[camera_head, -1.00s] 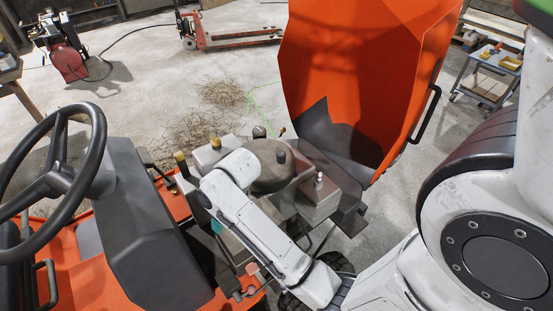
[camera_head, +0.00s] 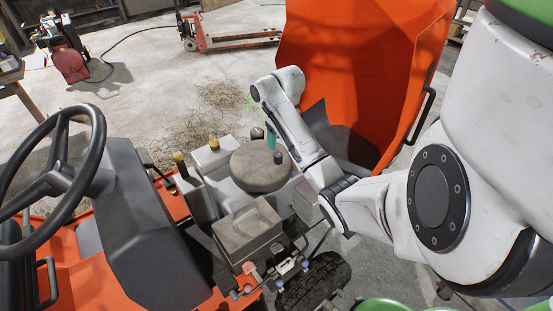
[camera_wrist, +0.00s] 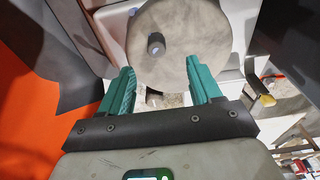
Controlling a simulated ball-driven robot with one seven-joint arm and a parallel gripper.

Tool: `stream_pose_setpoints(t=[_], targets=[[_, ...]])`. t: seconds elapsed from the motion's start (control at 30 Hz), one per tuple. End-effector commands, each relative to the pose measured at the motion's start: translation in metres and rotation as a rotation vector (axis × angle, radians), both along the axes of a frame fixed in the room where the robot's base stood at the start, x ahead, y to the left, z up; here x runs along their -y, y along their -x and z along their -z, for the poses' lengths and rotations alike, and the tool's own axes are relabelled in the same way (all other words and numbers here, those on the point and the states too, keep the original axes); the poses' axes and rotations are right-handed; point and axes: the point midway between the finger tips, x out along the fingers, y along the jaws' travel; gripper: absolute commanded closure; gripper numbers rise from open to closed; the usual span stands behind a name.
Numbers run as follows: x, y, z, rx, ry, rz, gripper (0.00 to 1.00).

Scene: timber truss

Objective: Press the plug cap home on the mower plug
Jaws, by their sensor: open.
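My gripper (camera_head: 271,140) hangs over the far side of the mower's engine. In the wrist view its two teal fingers (camera_wrist: 160,64) are apart, with nothing held between them. A short dark cylinder (camera_wrist: 156,45) stands on the round grey engine cover (camera_wrist: 195,35), just beyond the fingertips. It also shows beside my fingers in the head view (camera_head: 278,157); I cannot tell whether it is the plug cap or a knob of the cover. The spark plug is hidden in the head view behind my arm, and I cannot make it out in the wrist view.
The raised orange hood (camera_head: 370,60) stands close behind my wrist. A grey box (camera_head: 248,232) and a yellow-topped filler (camera_head: 214,144) flank the round cover (camera_head: 259,175). The steering wheel (camera_head: 98,150) is at left. Open floor (camera_head: 150,75) lies beyond.

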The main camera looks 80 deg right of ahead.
Motion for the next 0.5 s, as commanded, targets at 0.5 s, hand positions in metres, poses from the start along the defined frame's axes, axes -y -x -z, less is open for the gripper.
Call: stream_pose_setpoints(t=[0.5], targets=[[0.008,-0.003,0.055,-0.005,-0.001,0.004,0.36]])
